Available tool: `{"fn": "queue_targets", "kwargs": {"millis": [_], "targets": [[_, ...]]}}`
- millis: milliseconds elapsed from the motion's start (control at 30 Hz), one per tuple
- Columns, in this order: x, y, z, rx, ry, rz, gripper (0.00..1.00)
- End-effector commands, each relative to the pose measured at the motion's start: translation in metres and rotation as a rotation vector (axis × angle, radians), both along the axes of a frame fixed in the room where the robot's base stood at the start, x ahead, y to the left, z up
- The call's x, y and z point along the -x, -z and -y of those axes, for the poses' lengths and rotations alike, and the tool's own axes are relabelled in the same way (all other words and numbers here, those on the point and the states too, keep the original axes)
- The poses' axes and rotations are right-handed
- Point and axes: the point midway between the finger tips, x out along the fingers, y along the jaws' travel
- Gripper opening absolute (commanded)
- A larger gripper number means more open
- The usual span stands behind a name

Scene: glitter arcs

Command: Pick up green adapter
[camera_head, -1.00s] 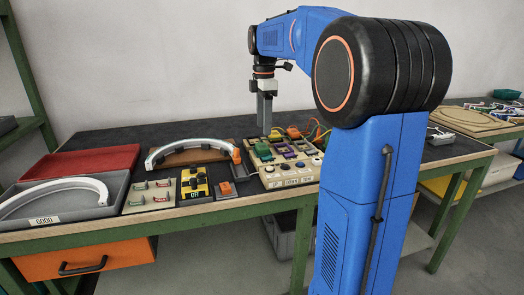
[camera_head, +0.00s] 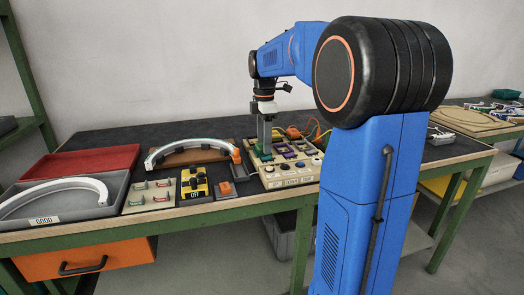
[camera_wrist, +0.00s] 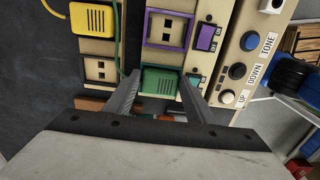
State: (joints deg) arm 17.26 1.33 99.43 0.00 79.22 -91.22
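The green adapter (camera_wrist: 159,81) sits on the beige panel (camera_head: 303,170), below a purple-framed socket in the wrist view. In the head view it is mostly hidden behind my fingers. My gripper (camera_wrist: 158,78) is open, with one finger on each side of the green adapter and its tips near the adapter's sides. I cannot tell whether either finger touches it. In the head view my gripper (camera_head: 264,151) points straight down at the panel.
A yellow adapter (camera_wrist: 93,18) with a cable lies left of the fingers. Knobs labelled UP, DOWN and TONE (camera_wrist: 238,71) stand to the right. An orange plug (camera_head: 293,133) with cables is behind the panel. A curved arc (camera_head: 190,143) lies left of it.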

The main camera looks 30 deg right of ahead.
Motion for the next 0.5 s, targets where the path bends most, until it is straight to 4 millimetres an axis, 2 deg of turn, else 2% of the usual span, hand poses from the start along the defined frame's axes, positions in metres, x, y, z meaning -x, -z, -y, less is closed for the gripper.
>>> {"fn": "queue_targets", "kwargs": {"millis": [33,100,367,500], "targets": [[0.0000,0.0000,0.0000,0.000,0.000,0.000,0.36],[0.0000,-0.0001,0.0000,0.000,0.000,0.000,0.20],[-0.0001,-0.0008,0.0000,0.000,0.000,0.000,0.20],[-0.0003,-0.0095,0.0001,0.000,0.000,0.001,0.20]]}}
